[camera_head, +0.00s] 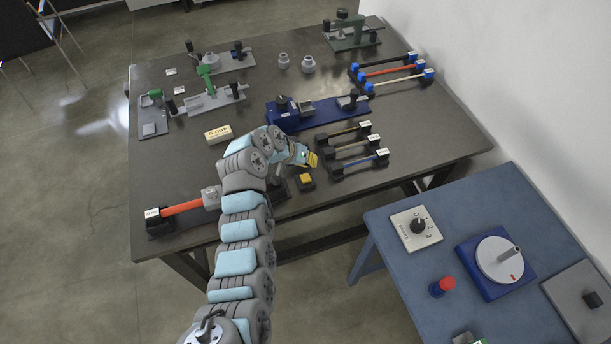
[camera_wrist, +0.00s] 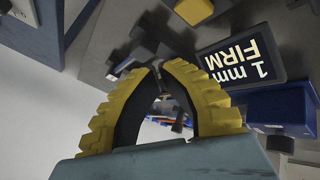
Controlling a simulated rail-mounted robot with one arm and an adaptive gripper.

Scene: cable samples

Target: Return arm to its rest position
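My gripper (camera_head: 313,159) has yellow ribbed fingers and is above the front part of the dark table, close to the cable samples on black holders. In the wrist view the two fingers (camera_wrist: 158,66) arch inward and their tips come together. No held object shows between them. My arm, grey and light blue, reaches up from the bottom of the head view and bends right at the wrist.
The dark table (camera_head: 420,130) carries a red cable sample (camera_head: 181,207), a "1 mm FIRM" label (camera_wrist: 240,60), a blue fixture (camera_head: 318,111) and several other fixtures. A blue table (camera_head: 391,263) with a dial box (camera_head: 416,228) stands front right. A white wall rises at right.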

